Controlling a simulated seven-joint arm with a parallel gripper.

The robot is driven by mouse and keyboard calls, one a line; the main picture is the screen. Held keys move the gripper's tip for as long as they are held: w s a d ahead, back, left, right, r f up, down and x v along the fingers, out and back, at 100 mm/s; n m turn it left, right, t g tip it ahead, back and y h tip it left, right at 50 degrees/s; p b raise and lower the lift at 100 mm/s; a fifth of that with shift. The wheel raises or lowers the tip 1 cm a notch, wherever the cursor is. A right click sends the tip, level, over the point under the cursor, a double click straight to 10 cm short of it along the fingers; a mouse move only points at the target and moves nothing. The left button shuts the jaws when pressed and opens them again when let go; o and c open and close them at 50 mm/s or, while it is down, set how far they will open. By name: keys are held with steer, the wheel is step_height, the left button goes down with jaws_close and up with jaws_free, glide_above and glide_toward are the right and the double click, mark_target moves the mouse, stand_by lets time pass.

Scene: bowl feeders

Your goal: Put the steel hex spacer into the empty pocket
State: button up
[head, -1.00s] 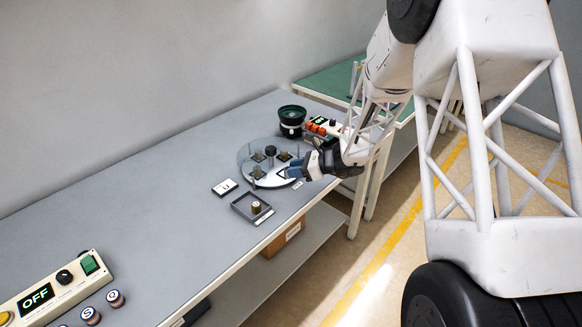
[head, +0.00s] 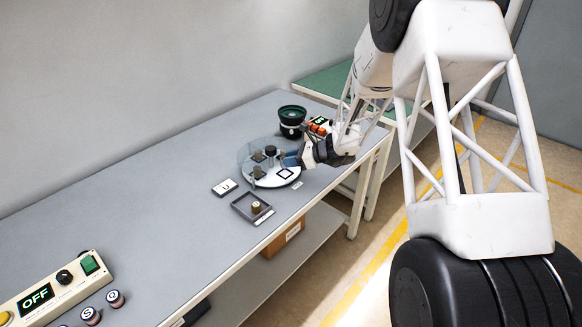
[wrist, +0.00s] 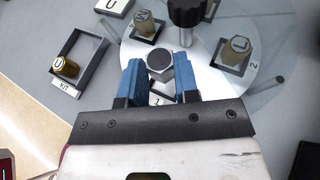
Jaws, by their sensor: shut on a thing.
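The steel hex spacer (wrist: 159,64) is grey with a dark round top and sits between the blue fingertips of my gripper (wrist: 160,80) in the wrist view. My gripper is shut on it. In the head view my gripper (head: 292,159) is over the right side of the round clear-and-white plate (head: 268,181), and the spacer cannot be made out there. The empty pocket (head: 285,174) is a dark square frame with a pale inside, just in front of my gripper. In the wrist view that pocket, by the label "1", is partly hidden by the fingers and spacer.
A black knob (wrist: 187,12) rises at the plate's centre. Brass-coloured spacers fill other pockets, one marked L (wrist: 240,45). A grey kit tray (wrist: 95,68) holds a brass spacer (wrist: 66,66). A dark green bowl (head: 291,118) stands behind the plate.

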mark_target(291, 175)
steer(key=shift+f, duration=1.65)
steer(key=shift+f, duration=0.15)
steer(key=o, duration=1)
steer(key=v, duration=1.2)
